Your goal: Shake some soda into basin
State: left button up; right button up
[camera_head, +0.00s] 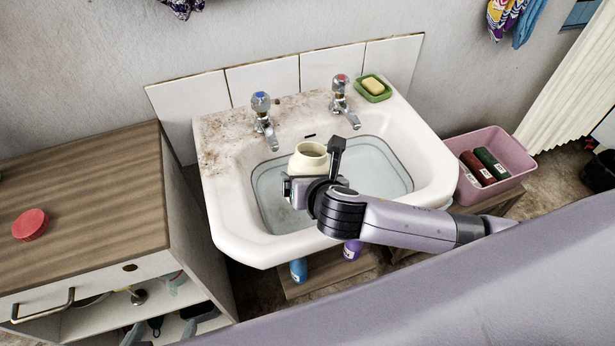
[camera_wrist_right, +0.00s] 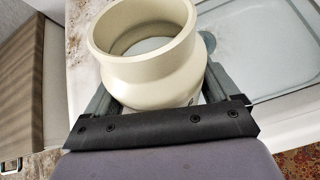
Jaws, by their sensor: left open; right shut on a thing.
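A cream-coloured jar (camera_head: 308,158) with a wide open mouth is held above the basin (camera_head: 226,218), mouth up. My right gripper (camera_head: 313,177) is shut on it, its arm coming in from the right. In the right wrist view the jar (camera_wrist_right: 150,72) sits between both fingers of the gripper (camera_wrist_right: 157,98). Something pale shows inside it; I cannot tell how full it is. The white basin holds what looks like clear water (camera_head: 382,172). A red round lid (camera_head: 30,225) lies on the wooden cabinet (camera_head: 95,190). My left gripper is not in view.
Two taps, blue-topped (camera_head: 262,108) and red-topped (camera_head: 341,90), stand at the basin's back. A green soap dish (camera_head: 372,92) with yellow soap sits on the back right corner. A pink tub (camera_head: 510,150) with bottles stands right. Blue (camera_head: 298,270) and purple (camera_head: 352,250) bottles stand below.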

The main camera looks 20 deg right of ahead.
jog(key=shift+r, duration=0.15)
jog(key=shift+a+r+m+g+y, duration=0.15)
jog(key=shift+m+g+y, duration=0.15)
jog(key=shift+g+y, duration=0.3)
jog(key=shift+s+a+m+g+y, duration=0.15)
jog(key=shift+m+g+y, duration=0.35)
jog(key=shift+g, duration=0.5)
dwell(1.0)
jog(key=shift+m+g+y, duration=0.4)
jog(key=shift+g+y, duration=0.6)
jog(key=shift+g, duration=0.2)
dwell(1.5)
jog(key=shift+f+m+g+y, duration=0.3)
jog(key=shift+m+g+y, duration=0.1)
jog(key=shift+g+y, duration=0.3)
dwell(1.9)
